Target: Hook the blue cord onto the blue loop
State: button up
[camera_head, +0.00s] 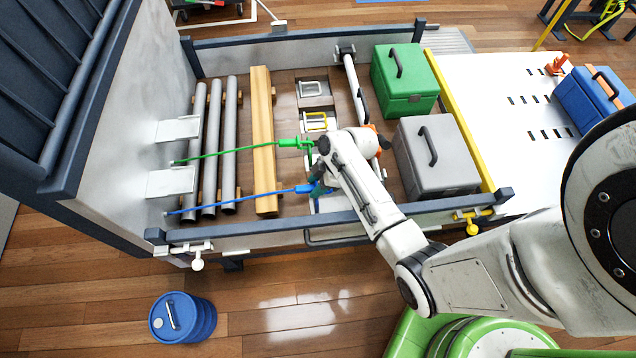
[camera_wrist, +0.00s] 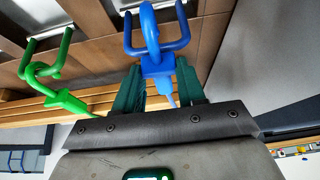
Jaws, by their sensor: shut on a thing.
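The blue cord (camera_head: 240,201) runs taut from the left wall to my gripper (camera_head: 318,190), low in the bed. In the wrist view, my gripper's green fingers (camera_wrist: 160,88) are closed on the body of the blue hook (camera_wrist: 158,66) at the cord's end. The hook's curved end overlaps the bar of the blue loop (camera_wrist: 184,30). It appears to pass around the bar, but whether it is fully seated I cannot tell. In the head view my arm hides the blue loop.
A green cord (camera_head: 230,151) runs parallel; its green hook (camera_wrist: 48,72) is on a green loop (camera_wrist: 66,42). Grey pipes (camera_head: 229,150) and a wooden beam (camera_head: 263,140) lie under the cords. A grey case (camera_head: 440,170) and a green case (camera_head: 402,85) stand to the right.

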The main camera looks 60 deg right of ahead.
aim_at(303, 188)
jog(key=shift+w+a, duration=0.55)
jog(key=shift+w, duration=0.15)
jog(key=shift+w+a, duration=0.15)
jog(key=shift+w, duration=0.05)
jog(key=shift+w+a, duration=0.4)
jog(key=shift+w, duration=0.05)
dwell(0.3)
jog(key=o, duration=1.2)
jog(key=v, duration=1)
jog(key=shift+s+d+r, duration=0.15)
jog(key=shift+r, duration=0.15)
